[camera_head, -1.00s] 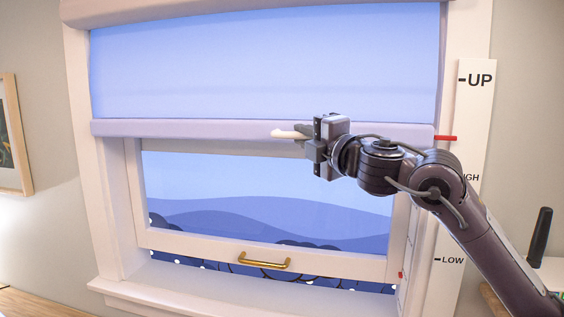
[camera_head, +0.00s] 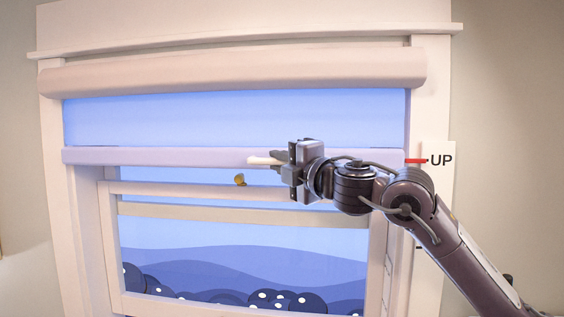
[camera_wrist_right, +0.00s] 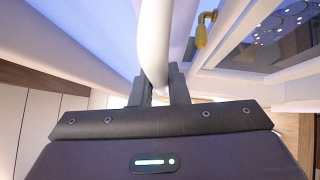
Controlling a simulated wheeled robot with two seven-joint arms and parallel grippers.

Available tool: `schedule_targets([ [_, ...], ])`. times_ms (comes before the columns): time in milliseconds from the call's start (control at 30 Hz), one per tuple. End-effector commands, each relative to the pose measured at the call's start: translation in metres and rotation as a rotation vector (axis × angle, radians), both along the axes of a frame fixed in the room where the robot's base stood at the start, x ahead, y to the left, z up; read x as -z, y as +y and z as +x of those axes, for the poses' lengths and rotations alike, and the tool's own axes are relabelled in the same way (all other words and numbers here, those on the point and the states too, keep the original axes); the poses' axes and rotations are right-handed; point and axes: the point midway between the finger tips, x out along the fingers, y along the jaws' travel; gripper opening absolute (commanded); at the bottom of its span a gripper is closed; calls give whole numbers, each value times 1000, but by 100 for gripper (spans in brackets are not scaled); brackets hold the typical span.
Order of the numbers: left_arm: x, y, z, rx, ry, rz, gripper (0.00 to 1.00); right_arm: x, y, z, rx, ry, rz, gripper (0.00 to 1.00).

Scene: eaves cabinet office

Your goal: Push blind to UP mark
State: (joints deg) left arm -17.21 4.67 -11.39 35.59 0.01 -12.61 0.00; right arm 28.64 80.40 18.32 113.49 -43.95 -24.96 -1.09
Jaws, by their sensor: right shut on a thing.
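The blue blind (camera_head: 230,118) hangs part-way down the window. Its lavender bottom bar (camera_head: 150,156) runs level across the frame. A red pointer (camera_head: 414,160) at the bar's right end is at the height of the black UP mark (camera_head: 441,160) on the white scale strip. My right gripper (camera_head: 279,161) is at the bar, shut on the pale handle (camera_head: 258,160). In the right wrist view the handle (camera_wrist_right: 153,40) rises from between the fingers (camera_wrist_right: 158,78). My left gripper is not in view.
The cream blind housing (camera_head: 230,72) lies above the bar, with blue fabric between. A small brass fitting (camera_head: 239,180) is just below the bar. The lower window sash (camera_head: 240,212) is behind. My right arm covers part of the scale strip.

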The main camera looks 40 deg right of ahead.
Motion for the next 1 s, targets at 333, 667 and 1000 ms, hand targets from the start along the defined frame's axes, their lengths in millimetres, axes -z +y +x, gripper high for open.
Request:
schedule_targets([
  [333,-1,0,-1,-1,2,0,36,-10,-3,-3,8,-23,4,36],
  [667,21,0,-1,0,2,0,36,-1,-1,-20,5,-22,1,36],
  [1000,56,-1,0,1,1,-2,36,3,2,-69,7,-25,2,36],
])
